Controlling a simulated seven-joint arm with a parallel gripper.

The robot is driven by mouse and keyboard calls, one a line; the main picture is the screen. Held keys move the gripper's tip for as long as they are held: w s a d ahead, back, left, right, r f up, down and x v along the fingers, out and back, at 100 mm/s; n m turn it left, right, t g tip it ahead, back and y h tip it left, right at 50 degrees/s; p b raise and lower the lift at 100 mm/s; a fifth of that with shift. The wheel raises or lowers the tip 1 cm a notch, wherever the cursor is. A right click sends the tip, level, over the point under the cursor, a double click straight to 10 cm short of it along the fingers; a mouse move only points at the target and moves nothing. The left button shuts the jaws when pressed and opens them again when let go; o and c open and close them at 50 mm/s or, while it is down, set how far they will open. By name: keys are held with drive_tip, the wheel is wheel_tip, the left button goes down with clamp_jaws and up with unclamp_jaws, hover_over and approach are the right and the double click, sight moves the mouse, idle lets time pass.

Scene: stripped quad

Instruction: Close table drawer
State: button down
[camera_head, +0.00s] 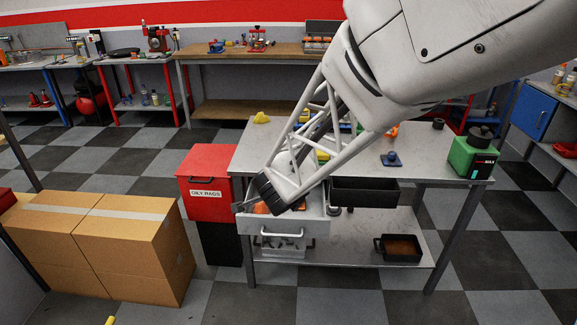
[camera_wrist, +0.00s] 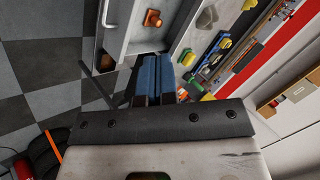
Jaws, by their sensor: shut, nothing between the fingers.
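The table drawer is pulled out at the left front of the metal table (camera_head: 420,164). Its grey front (camera_head: 285,243) carries a bar handle (camera_head: 282,234). My gripper (camera_head: 242,207) is shut and empty at the left side of the open drawer, and my arm hides part of the drawer's inside. In the wrist view, the blue fingers of my gripper (camera_wrist: 155,68) are together beside the drawer (camera_wrist: 118,38), and its handle (camera_wrist: 104,14) shows at the upper left. I cannot tell whether the fingers touch it. An orange-brown object (camera_wrist: 152,19) lies in the drawer.
A red bin (camera_head: 206,165) labelled OILY RAGS stands close to the table's left side. Cardboard boxes (camera_head: 105,245) stand farther left. A black box-shaped container (camera_head: 363,191) is right of the drawer. A green device (camera_head: 474,158) sits on the table's right end.

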drive_tip(key=s+a+f+m+g+h, duration=0.1)
drive_tip(key=a+f+m+h, duration=0.2)
drive_tip(key=f, duration=0.5)
drive_tip(key=s+a+f+m+g+h, duration=0.1)
drive_tip(key=a+f+m+h, duration=0.2)
drive_tip(key=f, duration=0.6)
drive_tip(key=shift+s+a+h, duration=0.35)
drive_tip(key=shift+s+h, duration=0.05)
drive_tip(key=shift+h, duration=0.1)
drive_tip(key=w+d+f, duration=0.4)
drive_tip(key=w+f, duration=0.3)
drive_tip(key=w, duration=0.2)
idle(0.3)
